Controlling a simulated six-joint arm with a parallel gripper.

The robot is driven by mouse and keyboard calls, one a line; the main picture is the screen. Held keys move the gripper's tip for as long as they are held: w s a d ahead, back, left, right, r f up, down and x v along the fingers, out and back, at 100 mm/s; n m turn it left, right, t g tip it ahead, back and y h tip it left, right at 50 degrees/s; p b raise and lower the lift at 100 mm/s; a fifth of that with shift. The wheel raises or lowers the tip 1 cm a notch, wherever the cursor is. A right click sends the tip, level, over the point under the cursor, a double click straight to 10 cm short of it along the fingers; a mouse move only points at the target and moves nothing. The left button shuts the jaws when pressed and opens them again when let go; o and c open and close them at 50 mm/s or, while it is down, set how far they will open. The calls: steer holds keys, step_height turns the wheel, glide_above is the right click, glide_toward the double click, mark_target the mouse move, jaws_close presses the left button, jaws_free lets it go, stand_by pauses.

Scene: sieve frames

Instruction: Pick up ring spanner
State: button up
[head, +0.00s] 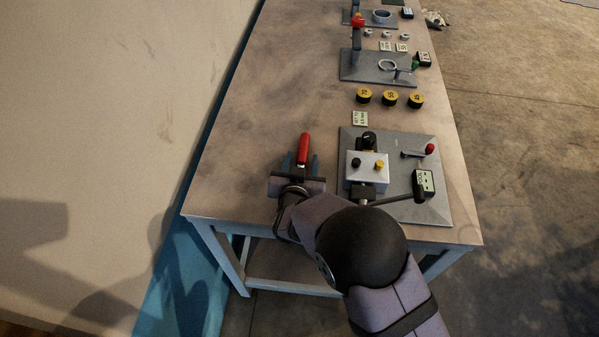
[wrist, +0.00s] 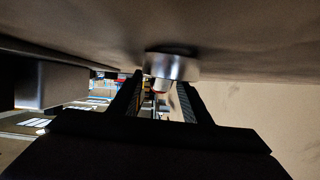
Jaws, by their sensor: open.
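The ring spanner (head: 304,146) appears as a red-handled tool on the near left part of the bench. Its ring end is hidden behind my gripper in the head view. In the wrist view a round silver metal end (wrist: 172,66) with a bit of red below it shows at the fingertips; I take it as part of the same tool. My gripper (head: 301,161) is open, with one finger on each side of the red handle in the head view. In the wrist view the gripper (wrist: 160,88) has a gap between its fingers. Contact with the handle cannot be told.
Just right stands a grey plate (head: 435,208) with a white box (head: 367,167), a lever and a small display (head: 424,183). Several yellow-topped knobs (head: 390,98) and further fixtures (head: 366,65) stand farther back. The bench's left side (head: 255,90) is clear.

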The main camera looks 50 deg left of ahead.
mark_target(301, 159)
jaws_close()
steer(key=shift+r, duration=0.15)
step_height(301, 159, up, 10)
steer(key=shift+f+b, duration=0.1)
steer(key=shift+b, duration=0.6)
steer(key=w+d+r+m+t+h+p, duration=0.1)
steer(key=w+d+r+m+t+h, duration=0.1)
steer(key=w+d, duration=0.4)
steer(key=w+d+r+m+t+h+p, duration=0.1)
steer(key=w+d, duration=0.5)
steer(key=w, duration=0.9)
steer(key=shift+w+d+r+m+t+h+p, duration=0.2)
steer(key=shift+r+m+t+h+p, duration=0.2)
steer(key=shift+m+t+h, duration=0.5)
